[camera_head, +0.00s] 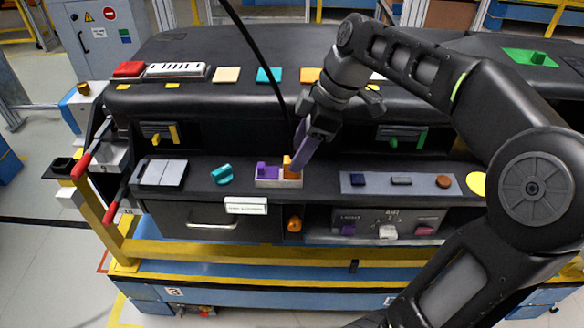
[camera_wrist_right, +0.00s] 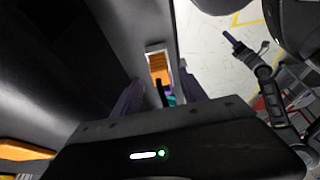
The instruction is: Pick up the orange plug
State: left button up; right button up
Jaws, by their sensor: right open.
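The orange plug (camera_head: 288,166) stands upright at the right end of a small white holder (camera_head: 264,184) on the dashboard's lower shelf, beside a purple plug (camera_head: 267,170). My right gripper (camera_head: 301,156) reaches down to it from the upper right, with a purple-grey finger close to the orange plug's right side. In the right wrist view, the two fingers stand apart, with an orange piece (camera_wrist_right: 159,66) of the holder area visible between them. Whether a finger touches the plug cannot be told.
A teal part (camera_head: 222,174) and a grey switch plate (camera_head: 161,173) lie to the left. A panel with buttons (camera_head: 400,184) lies to the right. An orange knob (camera_head: 294,224) sits below. A black cable (camera_head: 258,62) hangs above.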

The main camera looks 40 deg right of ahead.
aim_at(288, 175)
jog(key=shift+x, duration=1.9)
jog(key=shift+c, duration=0.2)
grip_shut()
